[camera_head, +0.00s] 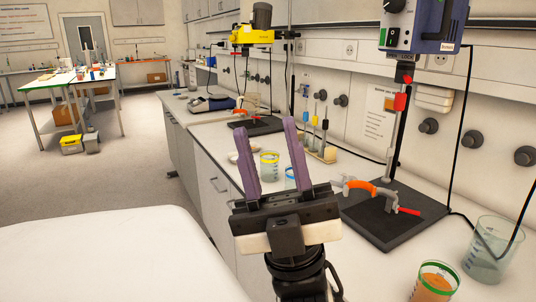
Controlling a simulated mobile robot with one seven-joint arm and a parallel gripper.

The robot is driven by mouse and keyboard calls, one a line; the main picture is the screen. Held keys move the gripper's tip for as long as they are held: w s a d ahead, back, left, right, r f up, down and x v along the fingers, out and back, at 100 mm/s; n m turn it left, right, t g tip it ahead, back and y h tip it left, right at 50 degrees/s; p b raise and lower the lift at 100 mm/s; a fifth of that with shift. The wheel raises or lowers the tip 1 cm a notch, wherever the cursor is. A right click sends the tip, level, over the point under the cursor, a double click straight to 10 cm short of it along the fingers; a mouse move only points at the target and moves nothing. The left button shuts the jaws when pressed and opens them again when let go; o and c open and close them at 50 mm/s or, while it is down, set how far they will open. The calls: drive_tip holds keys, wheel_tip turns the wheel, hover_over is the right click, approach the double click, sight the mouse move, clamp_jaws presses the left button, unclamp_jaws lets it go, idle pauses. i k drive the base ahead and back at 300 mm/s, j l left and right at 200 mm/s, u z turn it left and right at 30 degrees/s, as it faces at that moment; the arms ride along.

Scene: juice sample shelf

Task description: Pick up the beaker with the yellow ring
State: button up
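The beaker with the yellow ring (269,166) stands upright on the white bench, holding a pale greenish content. My gripper (261,123) is open, its two purple fingers spread and pointing up the picture, with nothing held between them. A beaker with a blue ring (290,181) stands close by on the right, partly hidden by the right finger.
A green-ringed beaker with orange content (435,282) and a larger clear beaker (483,266) stand at front right. A black stand base (400,228) with clamps, a pipette rack (322,153) and a pale dish left of the yellow-ringed beaker are nearby.

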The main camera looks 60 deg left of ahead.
sight(269, 159)
drive_tip(key=u, duration=1.65)
drive_tip(key=i+j+z, duration=0.1)
drive_tip(key=j, duration=0.2)
drive_tip(key=i+j+z, duration=0.15)
drive_tip(key=j, duration=0.2)
drive_tip(key=i+j+z, duration=0.1)
drive_tip(key=j, duration=0.2)
drive_tip(key=i+j+z, duration=0.15)
drive_tip(key=j, duration=0.2)
drive_tip(key=i, duration=0.9)
